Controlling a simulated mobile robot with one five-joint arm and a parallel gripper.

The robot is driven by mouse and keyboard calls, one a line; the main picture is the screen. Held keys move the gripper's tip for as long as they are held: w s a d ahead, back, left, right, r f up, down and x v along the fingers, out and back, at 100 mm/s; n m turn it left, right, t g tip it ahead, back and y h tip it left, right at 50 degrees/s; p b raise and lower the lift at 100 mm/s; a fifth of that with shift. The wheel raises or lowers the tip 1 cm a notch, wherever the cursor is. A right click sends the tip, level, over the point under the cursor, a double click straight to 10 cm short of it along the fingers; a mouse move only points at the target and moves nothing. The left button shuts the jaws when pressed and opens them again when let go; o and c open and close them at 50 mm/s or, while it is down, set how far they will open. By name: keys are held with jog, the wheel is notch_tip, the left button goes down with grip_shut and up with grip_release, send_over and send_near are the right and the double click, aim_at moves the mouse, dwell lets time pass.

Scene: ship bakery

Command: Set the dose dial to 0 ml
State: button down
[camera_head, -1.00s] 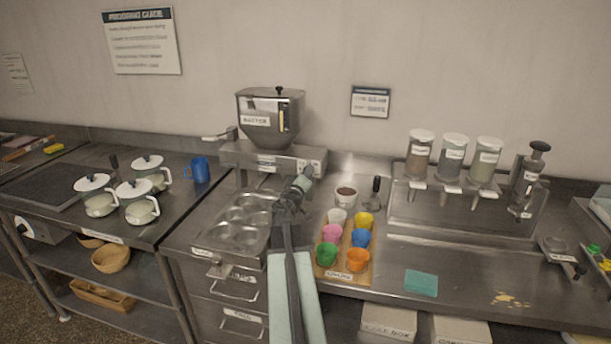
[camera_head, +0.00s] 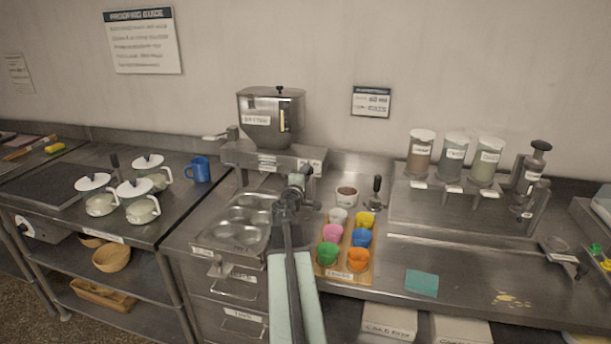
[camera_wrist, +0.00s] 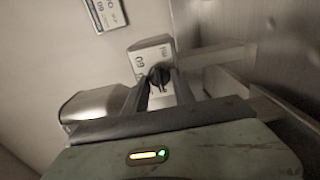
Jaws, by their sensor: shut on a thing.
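The batter dispenser (camera_head: 272,112) is a steel hopper on a wide steel base (camera_head: 240,155) on the counter. The dose dial (camera_wrist: 158,76) is a small dark knob on a pale panel (camera_wrist: 146,54) with printed marks, seen in the wrist view. My gripper (camera_wrist: 161,82) is shut on the dial, one finger on each side of it. In the head view my gripper (camera_head: 302,175) reaches the right part of the dispenser's front, and the dial itself is hidden there. The marks are small and tilted, so I cannot tell the setting.
A muffin tin (camera_head: 240,238) lies below the dispenser, left of my arm. An orange tray (camera_head: 345,275) with several coloured cups stands close on the right. A wall sign (camera_head: 371,102) hangs behind.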

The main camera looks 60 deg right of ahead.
dwell(0.5)
jog(key=c, duration=1.1)
grip_release()
jog(key=shift+o, duration=0.2)
jog(key=v, duration=0.8)
jog(key=shift+w, duration=0.15)
